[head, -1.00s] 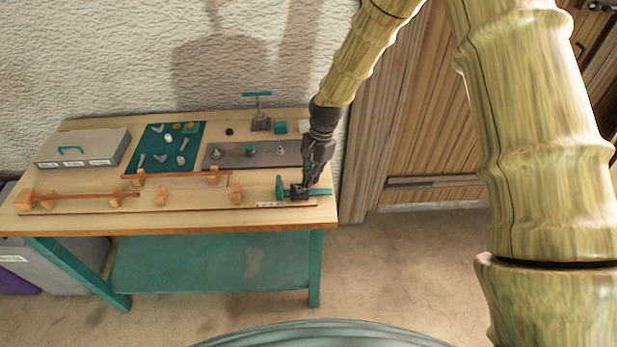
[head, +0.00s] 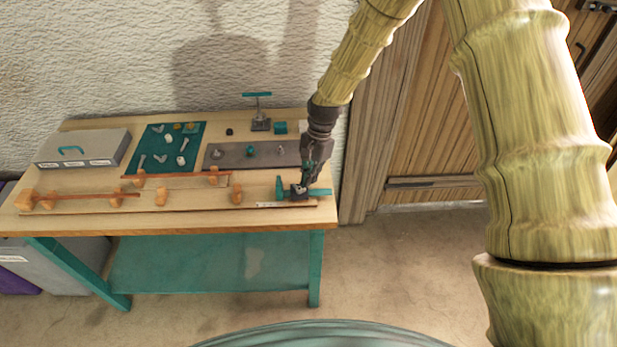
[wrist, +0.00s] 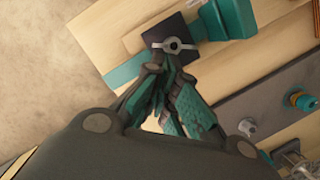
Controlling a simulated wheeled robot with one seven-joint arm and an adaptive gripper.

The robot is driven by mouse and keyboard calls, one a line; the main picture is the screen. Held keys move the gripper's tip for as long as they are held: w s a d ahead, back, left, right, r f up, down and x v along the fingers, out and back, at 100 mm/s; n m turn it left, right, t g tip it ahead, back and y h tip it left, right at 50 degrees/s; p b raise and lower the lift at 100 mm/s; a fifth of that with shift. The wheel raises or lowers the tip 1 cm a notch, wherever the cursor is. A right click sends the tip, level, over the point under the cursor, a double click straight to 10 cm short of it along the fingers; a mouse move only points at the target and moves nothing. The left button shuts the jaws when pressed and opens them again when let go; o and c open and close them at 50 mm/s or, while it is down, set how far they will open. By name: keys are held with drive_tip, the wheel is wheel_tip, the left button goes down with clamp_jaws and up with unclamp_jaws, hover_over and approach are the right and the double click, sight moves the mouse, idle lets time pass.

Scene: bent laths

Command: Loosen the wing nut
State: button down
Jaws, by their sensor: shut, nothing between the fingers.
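A small grey wing nut (wrist: 173,46) with a round centre and two short wings sits on a dark square block (wrist: 165,28) in the wrist view. The dark block also shows in the head view (head: 298,192) at the bench's right end, on a teal bar (head: 320,192). My gripper (wrist: 167,66) is shut and empty. Its fingertips lie just below the wing nut in the wrist picture; whether they touch it I cannot tell. In the head view my gripper (head: 305,183) points down at the block, and the wing nut is too small to make out.
A teal upright part (head: 280,187) stands left of the block. A grey plate (head: 235,155) with several small fittings lies behind it. Orange laths (head: 175,176) on wooden blocks, a teal mat (head: 150,150) with hardware and a grey case (head: 85,148) fill the left.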

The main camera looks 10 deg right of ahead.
drive_tip(key=shift+w+a, duration=0.3)
drive_tip(key=shift+w, duration=0.15)
